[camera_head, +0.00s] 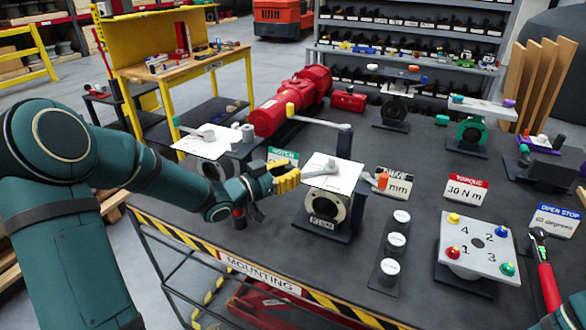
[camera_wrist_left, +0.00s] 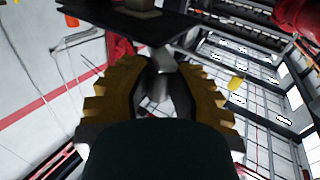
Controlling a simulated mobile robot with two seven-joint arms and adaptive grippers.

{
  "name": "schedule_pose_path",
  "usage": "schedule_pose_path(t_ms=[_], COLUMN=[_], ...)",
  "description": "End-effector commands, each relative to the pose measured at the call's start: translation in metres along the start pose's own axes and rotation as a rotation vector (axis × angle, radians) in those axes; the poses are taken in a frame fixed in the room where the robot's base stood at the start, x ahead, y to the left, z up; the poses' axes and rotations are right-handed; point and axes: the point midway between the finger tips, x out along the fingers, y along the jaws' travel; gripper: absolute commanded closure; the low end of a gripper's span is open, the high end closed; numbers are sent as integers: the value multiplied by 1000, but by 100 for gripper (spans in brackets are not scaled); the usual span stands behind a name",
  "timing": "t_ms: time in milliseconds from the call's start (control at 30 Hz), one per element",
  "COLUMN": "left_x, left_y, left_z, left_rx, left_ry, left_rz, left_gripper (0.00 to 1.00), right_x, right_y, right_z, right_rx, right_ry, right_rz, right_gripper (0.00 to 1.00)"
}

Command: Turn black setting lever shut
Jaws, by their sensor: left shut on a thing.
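A white square plate (camera_head: 345,178) tops a grey valve body (camera_head: 327,208) on a dark stand. A grey lever arm (camera_head: 322,169) lies across this plate and runs left to my left gripper (camera_head: 287,181). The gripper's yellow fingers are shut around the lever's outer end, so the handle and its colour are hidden. In the left wrist view, the curved yellow fingers (camera_wrist_left: 160,98) close around a grey piece (camera_wrist_left: 163,78) under a dark plate (camera_wrist_left: 130,18). My right gripper is not in view.
Left behind stands another plate with a green-handled lever (camera_head: 195,132). A yellow-handled lever (camera_head: 318,118) reaches out behind the valve. An orange-handled lever (camera_head: 381,180) is close on the right. White-topped cylinders (camera_head: 396,240) and a numbered plate (camera_head: 480,247) stand in front right.

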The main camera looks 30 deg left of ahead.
Motion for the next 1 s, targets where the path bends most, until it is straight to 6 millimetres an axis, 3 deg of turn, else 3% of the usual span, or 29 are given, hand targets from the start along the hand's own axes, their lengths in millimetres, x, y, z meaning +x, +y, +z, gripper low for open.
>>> schedule_pose_path(t_ms=[333,500,1000], left_x=[12,20,44], left_y=[-26,-38,-62], left_z=[-2,-2,0], left_rx=[-1,2,2], left_ry=[0,1,0], left_rz=[5,139,125], left_gripper=[100,100,100], right_x=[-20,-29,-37], right_y=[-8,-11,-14], right_z=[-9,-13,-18], right_rx=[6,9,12], right_ry=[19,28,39], right_rz=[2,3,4], right_gripper=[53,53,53])
